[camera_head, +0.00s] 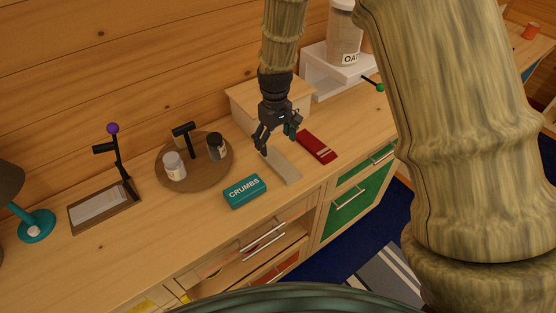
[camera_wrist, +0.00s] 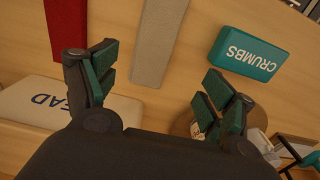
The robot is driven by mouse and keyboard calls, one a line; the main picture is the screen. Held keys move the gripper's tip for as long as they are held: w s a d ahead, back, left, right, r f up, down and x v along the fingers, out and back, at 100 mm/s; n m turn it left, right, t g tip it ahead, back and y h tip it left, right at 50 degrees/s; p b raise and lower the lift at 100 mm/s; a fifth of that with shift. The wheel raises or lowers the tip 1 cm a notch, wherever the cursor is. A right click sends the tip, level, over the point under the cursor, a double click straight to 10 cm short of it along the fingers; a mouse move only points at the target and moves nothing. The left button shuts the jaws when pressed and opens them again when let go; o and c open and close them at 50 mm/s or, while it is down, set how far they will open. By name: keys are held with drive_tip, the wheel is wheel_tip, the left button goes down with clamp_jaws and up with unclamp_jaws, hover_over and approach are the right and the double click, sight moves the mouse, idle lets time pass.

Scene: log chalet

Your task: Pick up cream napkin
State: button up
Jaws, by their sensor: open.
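The cream napkin (camera_head: 282,167) is a narrow, folded grey-beige strip lying flat on the wooden counter. In the head view my gripper (camera_head: 276,142) is above its far end, pointing down. In the wrist view the napkin (camera_wrist: 158,42) runs down from the top edge, ahead of the space between my two fingers. My gripper (camera_wrist: 155,88) is open and empty, its fingers with green pads spread wide. Its exact height above the counter is hard to tell.
A dark red folded cloth (camera_head: 317,146) lies right of the napkin. The teal CRUMBS box (camera_head: 245,191) is at its left. A pale wooden box (camera_head: 243,110) stands behind my gripper. A round wooden tray (camera_head: 194,184) holds jars farther left. Counter (camera_head: 318,176) in front is clear.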

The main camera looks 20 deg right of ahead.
sight(280, 162)
drive_tip(key=f, duration=0.1)
drive_tip(key=d+f, duration=0.1)
drive_tip(key=shift+s+d+f+p, duration=0.1)
drive_tip(key=shift+s+f+p, duration=0.05)
drive_tip(key=shift+f+p, duration=0.25)
drive_tip(key=shift+f, duration=0.55)
drive_tip(key=shift+s+f+p, duration=0.1)
drive_tip(key=shift+f+p, duration=0.2)
drive_tip(key=shift+p, duration=0.15)
drive_tip(key=shift+d+f+p, duration=0.2)
drive_tip(key=shift+f+p, duration=0.55)
drive_tip(key=shift+f, duration=1.5)
drive_tip(key=shift+c, duration=0.5)
drive_tip(key=c, duration=0.8)
